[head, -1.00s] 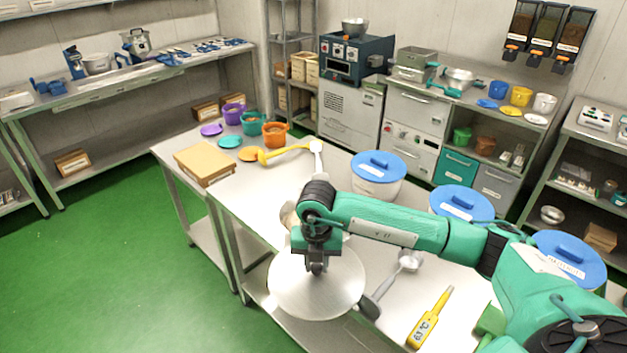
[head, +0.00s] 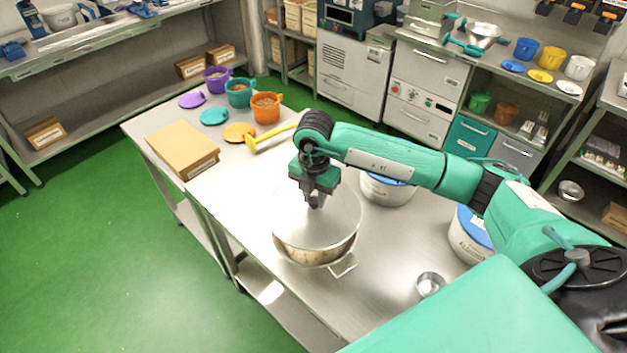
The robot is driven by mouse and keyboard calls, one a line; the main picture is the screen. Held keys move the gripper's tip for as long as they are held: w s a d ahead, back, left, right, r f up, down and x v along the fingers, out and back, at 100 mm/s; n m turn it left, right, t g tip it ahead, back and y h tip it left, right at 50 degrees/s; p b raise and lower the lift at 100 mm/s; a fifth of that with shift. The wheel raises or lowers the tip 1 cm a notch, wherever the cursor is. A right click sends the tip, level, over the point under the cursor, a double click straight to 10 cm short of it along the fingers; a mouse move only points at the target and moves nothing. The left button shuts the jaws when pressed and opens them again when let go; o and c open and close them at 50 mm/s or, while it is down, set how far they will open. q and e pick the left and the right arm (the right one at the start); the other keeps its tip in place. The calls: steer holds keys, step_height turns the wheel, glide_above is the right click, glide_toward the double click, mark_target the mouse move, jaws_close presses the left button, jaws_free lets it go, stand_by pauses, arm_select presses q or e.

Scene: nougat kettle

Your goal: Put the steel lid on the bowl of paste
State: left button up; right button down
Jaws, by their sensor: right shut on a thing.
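The round flat steel lid (head: 332,216) is in the middle of the head view, over the steel bowl (head: 318,254). My right gripper (head: 315,203) points down and is shut on the lid at its centre. The lid covers the bowl's mouth, so the paste is hidden. I cannot tell whether the lid rests on the rim or hangs just above it. The bowl stands on the steel table (head: 385,250), with a flat metal handle (head: 343,266) at its front right. My left gripper is not in view.
Tubs with blue lids (head: 388,188) stand right of the bowl, partly behind my right arm. A cardboard box (head: 183,149), a yellow ladle (head: 268,138) and purple, teal and orange pots (head: 266,108) are at the table's far left end. A small steel cup (head: 430,284) is front right.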

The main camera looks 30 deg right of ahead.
mark_target(314, 210)
steer(key=shift+s+a+f, duration=0.15)
steer(key=shift+s+a, duration=0.15)
steer(key=shift+s, duration=0.2)
steer(key=shift+w+f+b, duration=0.15)
steer(key=shift+f+b, duration=0.5)
steer(key=shift+f, duration=0.15)
step_height(314, 210, down, 3)
steer(key=shift+d+f+b, duration=0.1)
steer(key=shift+f+b, duration=0.05)
steer(key=shift+b, duration=0.85)
steer(key=shift+f, duration=0.35)
steer(key=shift+w+f+b, duration=0.1)
steer(key=shift+f+b, duration=0.15)
steer(key=shift+b, duration=0.2)
arm_select(q)
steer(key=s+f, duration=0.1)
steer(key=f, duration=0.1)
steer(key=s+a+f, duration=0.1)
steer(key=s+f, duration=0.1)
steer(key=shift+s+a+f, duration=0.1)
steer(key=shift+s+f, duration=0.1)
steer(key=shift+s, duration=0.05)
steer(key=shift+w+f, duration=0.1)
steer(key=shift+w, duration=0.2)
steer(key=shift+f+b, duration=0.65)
steer(key=shift+b, duration=0.05)
arm_select(e)
steer(key=shift+f, duration=0.35)
